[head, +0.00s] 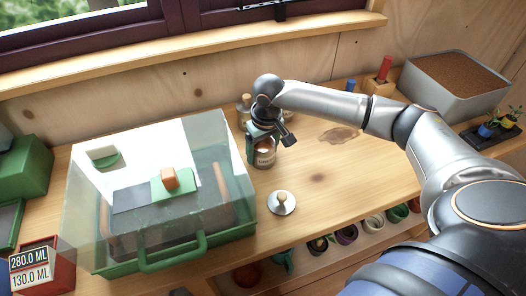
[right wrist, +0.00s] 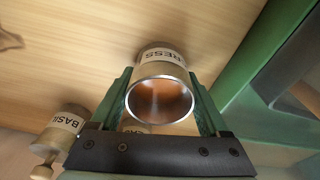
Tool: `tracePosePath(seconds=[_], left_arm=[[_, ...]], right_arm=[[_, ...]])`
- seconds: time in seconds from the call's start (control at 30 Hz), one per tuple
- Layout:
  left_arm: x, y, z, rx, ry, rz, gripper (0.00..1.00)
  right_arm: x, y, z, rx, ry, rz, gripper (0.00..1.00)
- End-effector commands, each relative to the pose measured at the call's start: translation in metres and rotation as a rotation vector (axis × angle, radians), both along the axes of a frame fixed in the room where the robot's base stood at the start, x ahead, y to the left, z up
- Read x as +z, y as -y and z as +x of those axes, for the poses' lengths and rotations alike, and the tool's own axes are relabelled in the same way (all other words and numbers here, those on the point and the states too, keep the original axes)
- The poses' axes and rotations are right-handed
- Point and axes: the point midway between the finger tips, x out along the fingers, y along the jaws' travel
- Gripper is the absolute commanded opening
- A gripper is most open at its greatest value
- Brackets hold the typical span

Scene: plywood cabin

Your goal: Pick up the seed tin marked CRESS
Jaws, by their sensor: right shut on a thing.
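The CRESS seed tin (head: 264,158) is a small open metal tin on the wooden bench, right of the glass-lidded box. In the right wrist view the tin (right wrist: 161,98) shows its open mouth, a brownish inside and a pale label reading "RESS". My right gripper (head: 264,139) is shut on the tin, one green finger on each side. I cannot tell whether its base touches the bench. A round metal lid with a wooden knob (head: 282,202) lies on the bench in front of it. My left gripper is not in view.
A tin labelled "BASI" (right wrist: 62,128) stands close by, and another tin is partly hidden. The glass-lidded green box (head: 172,258) is close on the left. A grey soil tray (head: 455,90) and a dark stain (head: 340,135) are to the right. The bench's right middle is clear.

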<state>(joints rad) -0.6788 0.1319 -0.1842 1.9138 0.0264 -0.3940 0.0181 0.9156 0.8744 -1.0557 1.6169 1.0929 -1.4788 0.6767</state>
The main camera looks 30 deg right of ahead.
Motion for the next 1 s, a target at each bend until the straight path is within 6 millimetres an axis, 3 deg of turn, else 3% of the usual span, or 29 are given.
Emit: tracePosePath(seconds=[0.03, 0.3, 0.57, 1.0], left_arm=[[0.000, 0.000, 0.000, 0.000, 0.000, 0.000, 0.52], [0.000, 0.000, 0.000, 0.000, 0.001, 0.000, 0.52], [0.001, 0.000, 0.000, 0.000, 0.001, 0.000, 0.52], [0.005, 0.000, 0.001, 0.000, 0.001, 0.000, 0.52]], right_arm=[[0.000, 0.000, 0.000, 0.000, 0.001, 0.000, 0.43], [0.001, 0.000, 0.000, 0.000, 0.002, 0.000, 0.14], [0.005, 0.000, 0.001, -0.001, 0.003, 0.001, 0.14], [0.083, 0.000, 0.001, -0.001, 0.004, 0.001, 0.14]])
